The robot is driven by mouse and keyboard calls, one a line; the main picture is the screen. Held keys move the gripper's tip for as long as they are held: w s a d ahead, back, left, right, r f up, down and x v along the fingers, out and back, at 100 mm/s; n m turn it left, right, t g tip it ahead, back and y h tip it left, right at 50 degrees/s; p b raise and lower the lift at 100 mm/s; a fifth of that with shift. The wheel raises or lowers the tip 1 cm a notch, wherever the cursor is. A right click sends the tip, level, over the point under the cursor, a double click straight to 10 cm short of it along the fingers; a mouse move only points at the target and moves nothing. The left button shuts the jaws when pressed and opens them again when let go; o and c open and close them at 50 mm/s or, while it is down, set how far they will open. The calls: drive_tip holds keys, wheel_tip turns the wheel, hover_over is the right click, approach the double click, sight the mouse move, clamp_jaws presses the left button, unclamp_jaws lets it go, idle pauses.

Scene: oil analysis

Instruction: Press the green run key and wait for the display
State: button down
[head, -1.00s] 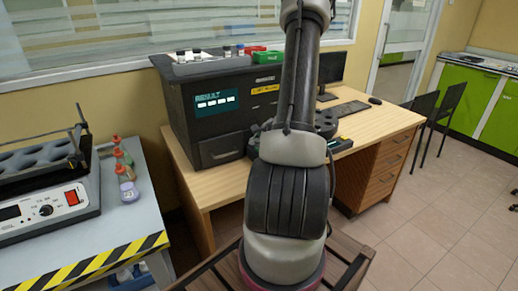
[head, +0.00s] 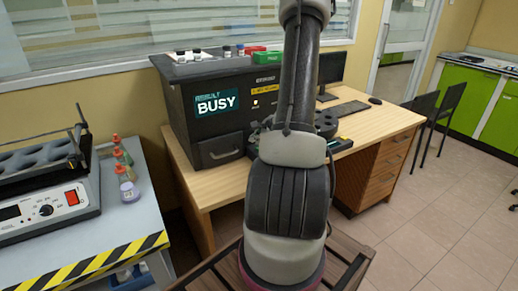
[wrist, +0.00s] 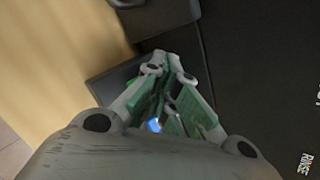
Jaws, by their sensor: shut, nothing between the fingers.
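The dark analyser (head: 182,120) stands on the wooden desk. Its display (head: 217,104) reads "BUSY" in large white letters on teal. A small light (head: 255,102) glows on the front, right of the display. The green run key cannot be made out in either view. In the head view my arm covers the right part of the front and my gripper is hidden. In the wrist view my gripper (wrist: 165,90) is shut and empty, close to the dark analyser front (wrist: 262,60). Whether its fingertips touch the front I cannot tell. A small blue spot (wrist: 154,125) shows between the fingers.
Vials and a red and a green box (head: 267,58) sit on top of the analyser. A monitor (head: 331,70) and keyboard (head: 346,108) are at the desk's right. A side bench (head: 135,222) at left holds a rack device and bottles.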

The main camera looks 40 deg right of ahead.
sight(256, 152)
drive_tip(key=shift+r, duration=0.1)
drive_tip(key=shift+r, duration=2.45)
drive_tip(key=s+a+r+n+g+y, duration=0.2)
drive_tip(key=s+a+r+n+g, duration=0.1)
drive_tip(key=s+a+n, duration=0.45)
drive_tip(key=s+a+r+n+g+y, duration=0.3)
drive_tip(key=s+a+r+n, duration=0.1)
drive_tip(key=s+a+n, duration=0.3)
drive_tip(key=s+a+r+n+h, duration=0.2)
drive_tip(key=s+a+r+n, duration=0.2)
drive_tip(key=a+r+n, duration=0.1)
drive_tip(key=s+a+r+n+t+h, duration=0.1)
drive_tip(key=s+a+r+n+h, duration=0.1)
drive_tip(key=a+r+n, duration=0.4)
wheel_tip(256, 152, up, 4)
drive_tip(key=shift+s+a+r+n+h, duration=0.15)
drive_tip(key=shift+s+n+h, duration=0.15)
drive_tip(key=shift+s+n, duration=0.6)
